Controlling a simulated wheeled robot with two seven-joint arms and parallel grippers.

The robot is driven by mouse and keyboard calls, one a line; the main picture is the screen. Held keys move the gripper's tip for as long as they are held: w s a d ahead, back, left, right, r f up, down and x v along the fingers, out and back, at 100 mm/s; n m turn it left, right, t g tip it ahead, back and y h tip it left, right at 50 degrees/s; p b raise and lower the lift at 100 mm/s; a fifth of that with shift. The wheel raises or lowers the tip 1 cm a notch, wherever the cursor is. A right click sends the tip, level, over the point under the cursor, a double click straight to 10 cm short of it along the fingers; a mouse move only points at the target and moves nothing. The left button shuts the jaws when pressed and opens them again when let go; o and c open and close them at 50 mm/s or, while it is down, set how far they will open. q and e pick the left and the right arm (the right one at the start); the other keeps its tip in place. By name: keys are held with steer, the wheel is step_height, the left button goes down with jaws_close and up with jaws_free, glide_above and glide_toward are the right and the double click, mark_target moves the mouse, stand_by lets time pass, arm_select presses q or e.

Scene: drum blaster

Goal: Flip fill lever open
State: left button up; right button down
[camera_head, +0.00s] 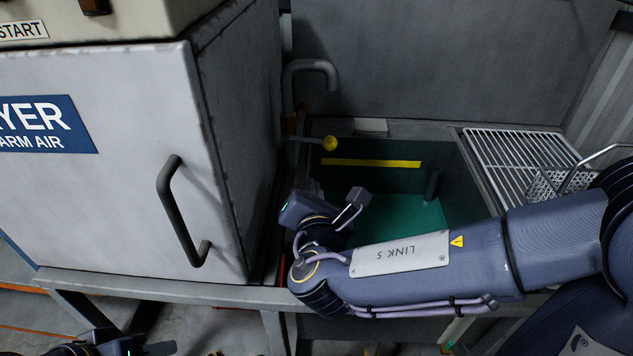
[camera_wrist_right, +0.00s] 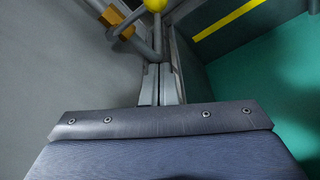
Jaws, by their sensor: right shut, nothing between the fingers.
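The fill lever shows as a thin rod with a yellow ball knob (camera_head: 330,143) at the back left corner of the sink basin, near the bent grey spout. In the right wrist view the yellow knob (camera_wrist_right: 155,4) is at the top edge, beyond my fingertips. My right gripper (camera_wrist_right: 160,68) is shut with nothing between its fingers, and a gap shows between it and the knob. In the head view its fingers are mostly hidden by the hand. My left gripper (camera_head: 125,345) shows only partly at the bottom left edge; its jaws are unclear.
A white dryer cabinet (camera_head: 110,190) with a dark handle (camera_head: 178,212) stands close on the left of the basin. The basin (camera_head: 400,212) has a green floor and a yellow strip. A wire rack (camera_head: 515,150) with a small basket lies at the right. A grey spout (camera_head: 310,66) rises behind.

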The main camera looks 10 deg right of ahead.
mark_target(310, 141)
steer(key=w+d+r+p, duration=0.1)
steer(key=w+d+p, duration=0.1)
steer(key=w, duration=0.5)
steer(key=shift+d+r, duration=0.35)
steer(key=shift+r, duration=0.05)
